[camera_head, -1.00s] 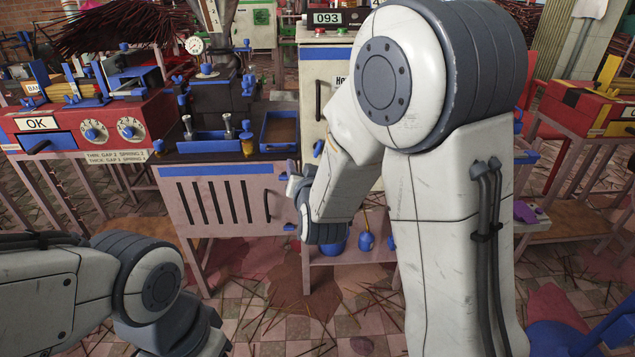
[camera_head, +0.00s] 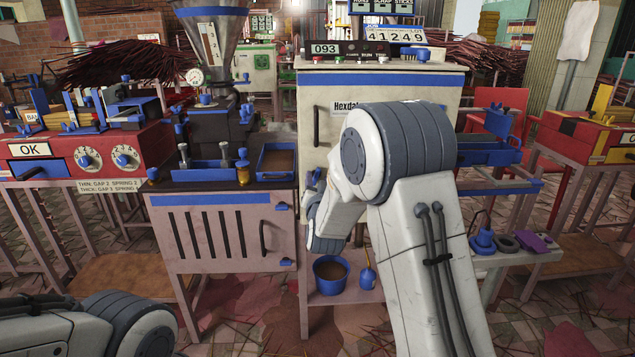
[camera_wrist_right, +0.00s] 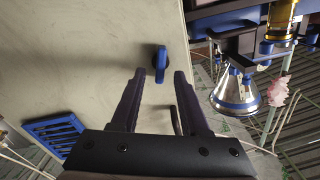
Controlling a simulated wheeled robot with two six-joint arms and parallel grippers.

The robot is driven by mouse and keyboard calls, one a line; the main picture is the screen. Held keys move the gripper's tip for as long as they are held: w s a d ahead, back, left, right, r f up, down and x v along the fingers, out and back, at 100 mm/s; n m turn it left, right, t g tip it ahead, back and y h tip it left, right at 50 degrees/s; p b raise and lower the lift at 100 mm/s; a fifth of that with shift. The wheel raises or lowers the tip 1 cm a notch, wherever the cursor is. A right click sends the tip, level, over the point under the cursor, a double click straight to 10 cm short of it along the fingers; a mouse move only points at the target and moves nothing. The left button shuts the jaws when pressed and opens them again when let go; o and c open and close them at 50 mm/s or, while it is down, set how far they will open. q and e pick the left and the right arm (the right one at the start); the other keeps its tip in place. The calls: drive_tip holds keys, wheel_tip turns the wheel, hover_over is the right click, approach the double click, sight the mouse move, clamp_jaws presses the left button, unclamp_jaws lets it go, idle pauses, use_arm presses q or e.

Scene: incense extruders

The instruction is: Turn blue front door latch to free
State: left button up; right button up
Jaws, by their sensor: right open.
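The blue latch (camera_wrist_right: 161,58) is on the pale cabinet door. In the right wrist view it is a small upright blue knob just beyond the fingertips, roughly centred between them. My right gripper (camera_wrist_right: 160,76) is open and empty, pointing at the door, and I see no contact with the latch. In the head view my right gripper (camera_head: 311,188) is small and partly covered by my own arm, in front of the cabinet (camera_head: 380,79); the latch cannot be made out clearly there. My left arm shows at lower left, but its gripper is out of view.
A dark door handle (camera_head: 317,126) stands out near the gripper. Left is a pink cabinet (camera_head: 215,225) with a blue tray (camera_head: 276,160) and hopper (camera_head: 211,40) above. A blue bucket (camera_head: 330,274) sits on the low shelf. A side table (camera_head: 520,257) is to the right.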

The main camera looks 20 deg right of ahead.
drive_tip(key=shift+w+d, duration=0.15)
drive_tip(key=shift+w, duration=0.25)
clamp_jaws()
